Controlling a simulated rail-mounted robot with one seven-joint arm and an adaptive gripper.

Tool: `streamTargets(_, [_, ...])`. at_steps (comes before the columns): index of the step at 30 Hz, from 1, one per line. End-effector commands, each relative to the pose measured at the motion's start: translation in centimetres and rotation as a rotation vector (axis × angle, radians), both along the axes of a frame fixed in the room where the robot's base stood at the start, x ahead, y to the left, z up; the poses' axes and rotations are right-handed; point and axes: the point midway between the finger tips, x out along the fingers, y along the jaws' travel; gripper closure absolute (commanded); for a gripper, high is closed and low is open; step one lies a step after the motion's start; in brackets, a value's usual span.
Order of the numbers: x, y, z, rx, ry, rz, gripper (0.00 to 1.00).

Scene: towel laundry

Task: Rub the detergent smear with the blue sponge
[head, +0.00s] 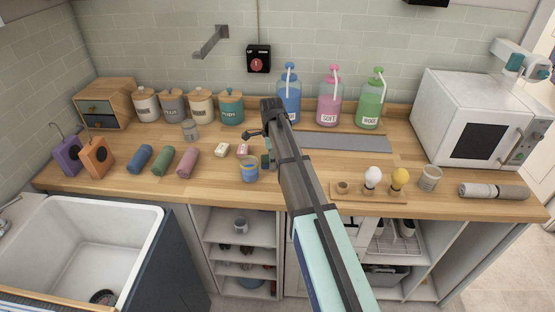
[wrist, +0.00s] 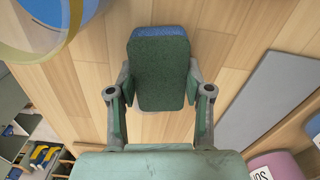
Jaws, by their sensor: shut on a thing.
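My gripper (wrist: 159,85) is shut on the blue sponge (wrist: 158,70). In the wrist view the sponge shows a dark green face and a blue strip along its far edge, between my two fingers. My gripper hangs low over the wooden counter, just right of a blue and yellow cup. In the head view my own arm covers most of the gripper, and I cannot make out the sponge there. I cannot tell whether the sponge touches the counter.
The blue and yellow cup (head: 249,170) stands close left of my gripper. A grey mat (head: 345,142) lies to the right, with blue (head: 289,103), pink (head: 328,105) and green (head: 370,107) pump bottles behind it. Two soap bars (head: 222,150) and several rolled towels (head: 163,161) lie left.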

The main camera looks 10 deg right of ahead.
Motion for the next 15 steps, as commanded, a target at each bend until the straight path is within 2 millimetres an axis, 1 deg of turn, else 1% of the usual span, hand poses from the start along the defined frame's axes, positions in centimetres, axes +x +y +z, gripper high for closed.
streamTargets(3, [0.4, 0.8, 0.0, 0.001, 0.0, -0.001, 0.78])
streamTargets(5, [0.4, 0.8, 0.7, 0.0, -0.001, -0.003, 0.78])
streamTargets(7, [0.4, 0.7, 2.4, 0.001, -0.002, -0.003, 0.78])
streamTargets(8, [0.4, 0.7, 2.4, 0.0, -0.001, -0.003, 0.78])
streamTargets(15, [0.4, 0.6, 4.5, 0.0, -0.001, -0.004, 0.78])
